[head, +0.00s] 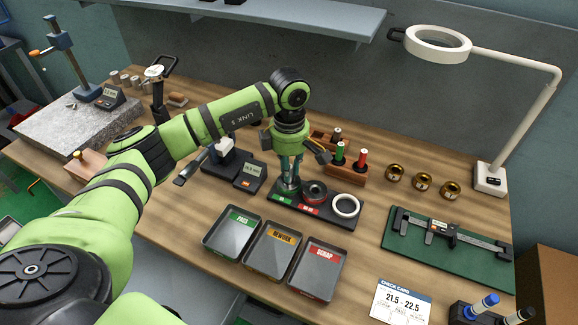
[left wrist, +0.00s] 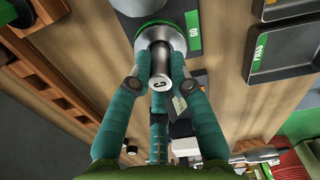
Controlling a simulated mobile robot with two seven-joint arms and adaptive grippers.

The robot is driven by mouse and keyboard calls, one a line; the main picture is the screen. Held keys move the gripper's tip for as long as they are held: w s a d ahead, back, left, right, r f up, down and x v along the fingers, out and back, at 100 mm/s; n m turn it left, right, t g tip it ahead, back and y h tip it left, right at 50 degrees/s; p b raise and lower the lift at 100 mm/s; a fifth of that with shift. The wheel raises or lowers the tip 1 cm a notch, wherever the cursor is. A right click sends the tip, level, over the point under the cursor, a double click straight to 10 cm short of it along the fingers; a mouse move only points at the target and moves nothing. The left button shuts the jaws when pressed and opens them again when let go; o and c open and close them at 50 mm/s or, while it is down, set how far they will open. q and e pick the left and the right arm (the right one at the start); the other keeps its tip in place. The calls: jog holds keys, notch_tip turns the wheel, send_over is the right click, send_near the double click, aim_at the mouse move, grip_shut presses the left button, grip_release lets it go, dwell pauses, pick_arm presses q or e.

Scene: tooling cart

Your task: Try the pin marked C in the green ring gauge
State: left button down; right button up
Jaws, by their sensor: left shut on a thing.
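My left gripper (head: 289,182) is over the left end of the black gauge tray (head: 318,212). In the left wrist view its teal fingers (left wrist: 153,75) are closed around a metal pin (left wrist: 160,66). The pin's near end is marked C. Its far end lines up with a silver ring (left wrist: 178,37) beside a green GO label (left wrist: 193,30). The pin overlaps the ring's opening, but I cannot tell how deep it sits. In the head view the gripper mostly hides this ring and the pin. My right gripper is not in view.
A dark ring (head: 315,190) with a red label and a white ring (head: 346,206) share the tray. A wooden rack (head: 346,172) with coloured pins stands behind. PASS (head: 212,250), REWORK (head: 253,265) and SCRAP (head: 296,283) trays lie in front. Brass rings (head: 422,181) stand right.

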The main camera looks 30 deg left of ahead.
pick_arm(q)
jog(key=shift+f+b, duration=0.4)
jog(key=shift+f, duration=0.1)
dwell(0.8)
jog(key=shift+r+p, duration=0.8)
jog(key=shift+r, duration=0.85)
dwell(1.6)
jog(key=shift+r+p, duration=1.3)
jog(key=shift+r, duration=1.05)
